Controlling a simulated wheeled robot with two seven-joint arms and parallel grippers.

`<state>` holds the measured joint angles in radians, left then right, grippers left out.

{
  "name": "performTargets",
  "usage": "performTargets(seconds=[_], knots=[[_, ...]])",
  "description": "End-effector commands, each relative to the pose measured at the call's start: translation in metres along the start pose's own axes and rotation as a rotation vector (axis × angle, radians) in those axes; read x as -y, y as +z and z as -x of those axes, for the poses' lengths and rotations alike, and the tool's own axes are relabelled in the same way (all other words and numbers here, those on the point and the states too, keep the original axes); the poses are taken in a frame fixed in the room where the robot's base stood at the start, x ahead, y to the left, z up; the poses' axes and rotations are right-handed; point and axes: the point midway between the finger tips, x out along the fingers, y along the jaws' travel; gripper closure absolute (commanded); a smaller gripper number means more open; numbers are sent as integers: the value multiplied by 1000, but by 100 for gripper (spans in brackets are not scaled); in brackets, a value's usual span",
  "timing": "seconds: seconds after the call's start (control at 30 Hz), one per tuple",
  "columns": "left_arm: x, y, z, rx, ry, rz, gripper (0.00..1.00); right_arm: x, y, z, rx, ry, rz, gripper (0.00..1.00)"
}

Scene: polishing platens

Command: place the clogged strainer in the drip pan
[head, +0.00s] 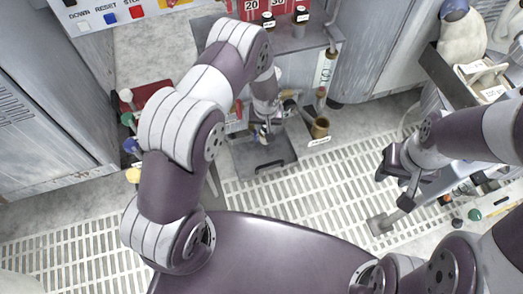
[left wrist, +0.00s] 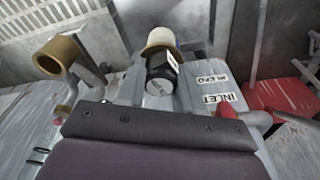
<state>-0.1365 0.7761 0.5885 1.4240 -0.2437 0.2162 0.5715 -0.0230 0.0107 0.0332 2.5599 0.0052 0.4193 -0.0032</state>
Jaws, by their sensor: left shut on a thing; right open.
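My right gripper (head: 398,180) is open and empty, over the grating at the right.
A brass open-ended fitting (head: 320,127) is right of the pan and shows in the left wrist view (left wrist: 56,56). An INLET label (left wrist: 218,98) is on the grey block. A red tray (head: 150,93) and coloured knobs are left. Grating (head: 325,185) is clear between the arms.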

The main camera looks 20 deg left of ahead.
Motion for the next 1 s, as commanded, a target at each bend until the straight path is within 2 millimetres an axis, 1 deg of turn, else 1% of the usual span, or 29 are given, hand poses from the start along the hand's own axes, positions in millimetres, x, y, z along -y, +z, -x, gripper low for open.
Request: performTargets(seconds=[0.03,0.2,0.3,0.33,0.4,0.57,0.7,0.73,0.87,1.0], knots=[[0,5,-23,3,-1,1,99,0,2,-16,0,0,0,57],[0,14,-86,3,-1,1,99,0,7,-55,1,0,0,57],[0,18,-114,2,-1,1,99,0,9,-72,1,0,0,57],[0,19,-120,2,0,1,99,0,9,-75,1,0,0,57],[0,20,-129,0,0,1,99,0,10,-80,1,0,0,57],[0,22,-143,0,0,1,99,0,11,-89,0,0,0,57],[0,27,-171,2,-1,1,99,0,13,-108,0,0,0,57],[0,27,-173,1,0,1,99,0,13,-110,0,0,0,57],[0,26,-170,0,0,1,98,0,13,-105,0,0,0,57],[0,26,-171,1,0,1,99,0,13,-106,0,0,0,57]])
